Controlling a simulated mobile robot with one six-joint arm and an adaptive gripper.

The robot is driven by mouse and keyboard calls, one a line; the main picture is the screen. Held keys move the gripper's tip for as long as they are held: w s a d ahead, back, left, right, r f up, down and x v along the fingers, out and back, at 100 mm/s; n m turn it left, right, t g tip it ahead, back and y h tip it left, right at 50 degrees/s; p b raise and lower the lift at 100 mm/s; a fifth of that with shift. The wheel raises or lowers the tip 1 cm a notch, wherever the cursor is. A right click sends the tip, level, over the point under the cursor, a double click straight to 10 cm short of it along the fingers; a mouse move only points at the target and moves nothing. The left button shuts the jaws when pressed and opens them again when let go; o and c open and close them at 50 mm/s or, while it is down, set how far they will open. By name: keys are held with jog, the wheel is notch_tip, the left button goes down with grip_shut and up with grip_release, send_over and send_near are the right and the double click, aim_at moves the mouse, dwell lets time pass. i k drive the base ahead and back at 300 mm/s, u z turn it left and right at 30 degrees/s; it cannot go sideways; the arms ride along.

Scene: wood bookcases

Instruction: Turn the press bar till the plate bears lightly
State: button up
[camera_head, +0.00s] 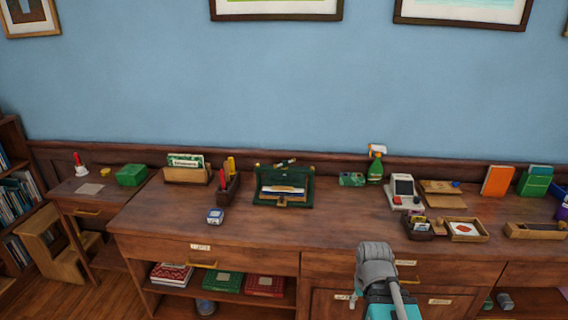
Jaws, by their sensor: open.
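The press (262,199) is a small dark green frame on the long wooden counter, left of the picture's middle. A short bar with pale ends (285,162) lies across its top, slightly tilted. White and blue sheets or a book (284,190) show inside the frame. The plate cannot be told apart at this size, nor whether it touches what lies under it. My arm shows at the bottom right of centre as a grey and teal link, in front of the counter and well apart from the press. My gripper's fingers are not in view.
Left of the press stand a holder with pens (228,186) and a wooden card box (186,175). A small white-blue device (215,216) lies near the front edge. Right are a green spray bottle (375,171) and a card terminal (403,190). The counter before the press is clear.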

aim_at(284, 163)
jog(key=z, duration=0.05)
jog(key=i, duration=0.9)
